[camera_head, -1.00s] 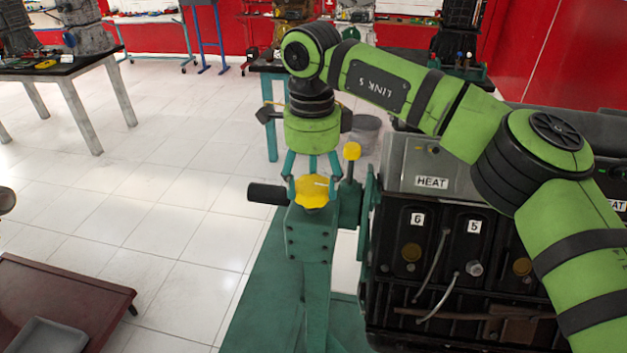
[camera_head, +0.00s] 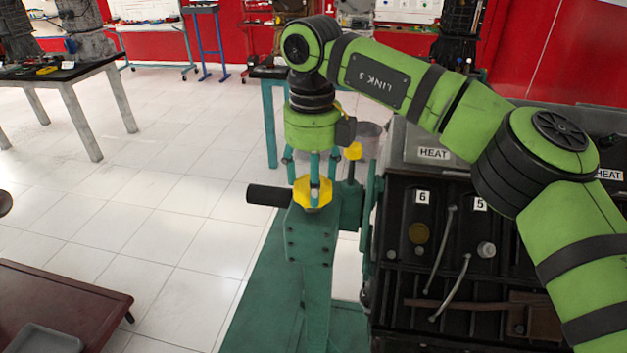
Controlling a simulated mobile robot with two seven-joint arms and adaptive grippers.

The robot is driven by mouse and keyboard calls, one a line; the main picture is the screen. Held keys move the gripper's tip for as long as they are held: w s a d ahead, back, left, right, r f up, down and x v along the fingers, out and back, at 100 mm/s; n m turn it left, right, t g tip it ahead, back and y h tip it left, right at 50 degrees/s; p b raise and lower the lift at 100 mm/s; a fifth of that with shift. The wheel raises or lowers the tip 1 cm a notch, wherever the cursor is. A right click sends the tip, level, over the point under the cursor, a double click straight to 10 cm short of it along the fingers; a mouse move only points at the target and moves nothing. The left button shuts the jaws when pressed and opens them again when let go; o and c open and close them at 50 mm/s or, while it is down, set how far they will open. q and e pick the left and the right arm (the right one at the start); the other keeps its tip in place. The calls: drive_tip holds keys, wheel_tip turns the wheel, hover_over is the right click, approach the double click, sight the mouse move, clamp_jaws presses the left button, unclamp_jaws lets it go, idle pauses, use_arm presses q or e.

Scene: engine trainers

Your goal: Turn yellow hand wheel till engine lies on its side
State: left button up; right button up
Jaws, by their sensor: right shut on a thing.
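The yellow hand wheel (camera_head: 300,193) sits on top of the green gearbox of the engine stand (camera_head: 308,236). My right gripper (camera_head: 314,194) reaches down from above and is shut on the wheel, its teal fingers hiding part of it. The black engine (camera_head: 440,270) is mounted on the stand's right side, with grey covers marked HEAT (camera_head: 433,154) at its upper edge and plates marked 6 and 5 facing me. It looks tilted, but its exact angle is hard to tell, and my right arm hides part of it. My left gripper is not in view.
A black handle (camera_head: 268,195) sticks out left of the gearbox, and a yellow knob (camera_head: 353,151) stands just right of my gripper. A dark red table (camera_head: 75,290) is at the lower left. A grey-legged table (camera_head: 82,110) stands farther back. Tiled floor between is clear.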

drive_tip(key=m+b, duration=0.1)
drive_tip(key=m, duration=0.2)
drive_tip(key=shift+a+f+m, duration=0.1)
drive_tip(key=shift+m, duration=0.2)
drive_tip(key=m+b, duration=0.1)
drive_tip(key=m, duration=0.2)
drive_tip(key=shift+w+m, duration=0.1)
drive_tip(key=shift+m, duration=0.3)
drive_tip(key=m+b, duration=0.1)
drive_tip(key=m, duration=0.3)
drive_tip(key=m+b, duration=0.1)
drive_tip(key=m, duration=0.3)
drive_tip(key=shift+d+b, duration=0.2)
drive_tip(key=shift+b, duration=0.15)
drive_tip(key=m+b, duration=0.1)
drive_tip(key=m, duration=0.3)
drive_tip(key=shift+m+b, duration=0.3)
drive_tip(key=shift+b, duration=0.05)
drive_tip(key=shift+m+b, duration=0.85)
drive_tip(key=shift+m, duration=1.45)
